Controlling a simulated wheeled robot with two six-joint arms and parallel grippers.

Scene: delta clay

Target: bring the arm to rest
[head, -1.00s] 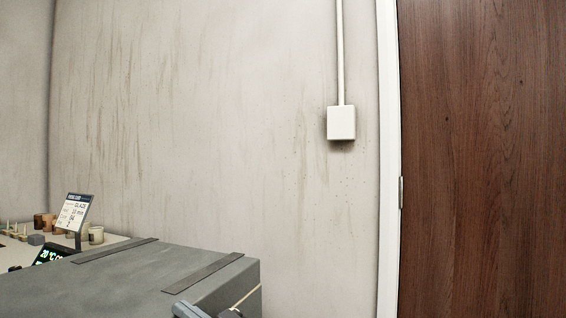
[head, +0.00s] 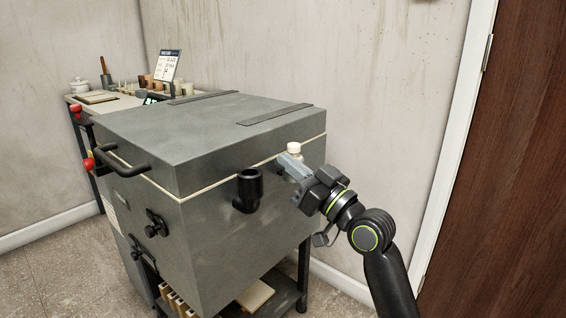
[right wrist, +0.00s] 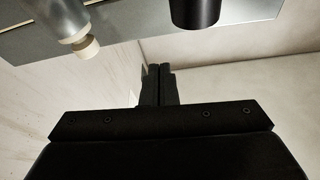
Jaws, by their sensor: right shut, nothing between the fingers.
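My right gripper (head: 287,163) is at the right side of the grey kiln (head: 215,200), with its arm reaching up from the lower right. Its fingers are shut with nothing between them; in the right wrist view the shut fingers (right wrist: 158,82) show at the middle. In the head view the fingertips overlap the kiln's side near a cream-coloured plug (head: 294,149); I cannot tell there whether they touch. In the right wrist view the plug (right wrist: 85,47) is apart from the fingers, at upper left. My left gripper is not in view.
A black elbow pipe (head: 247,188) juts from the kiln beside the gripper. The kiln lid (head: 200,125) is down, with a black handle (head: 125,163) in front. A table with pots (head: 80,87) stands behind. A wall and a brown door (head: 515,180) are at right.

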